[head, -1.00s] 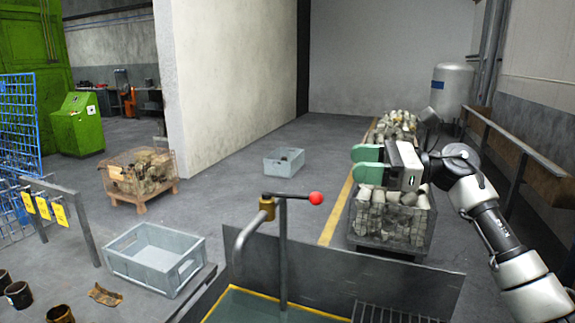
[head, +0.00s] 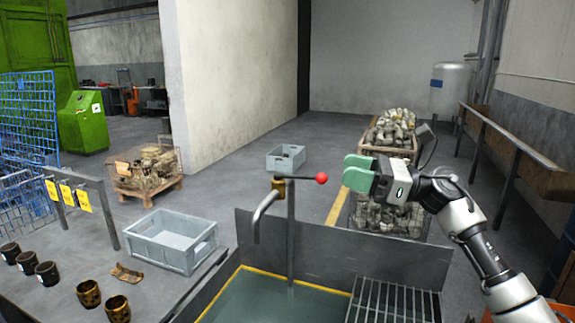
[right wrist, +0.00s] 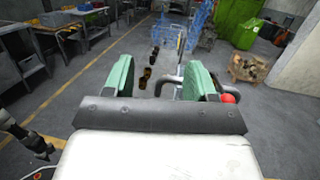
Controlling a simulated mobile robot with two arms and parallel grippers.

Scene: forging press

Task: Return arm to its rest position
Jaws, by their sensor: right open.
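My right gripper (head: 360,172) has green fingers and is held in the air at the right of the head view, pointing left. It is to the right of the red-knobbed tap lever and in front of the wire crates. In the right wrist view its two green fingers (right wrist: 160,80) stand apart with nothing between them, so it is open and empty. My right arm reaches in from the lower right. My left gripper does not show in the head view.
A tap with a red knob (head: 321,178) stands over a water tank (head: 262,300) with a grate (head: 395,300). An empty grey bin (head: 172,241) and several dark cups (head: 88,293) are at the left. Wire crates of parts (head: 388,215) stand behind the gripper.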

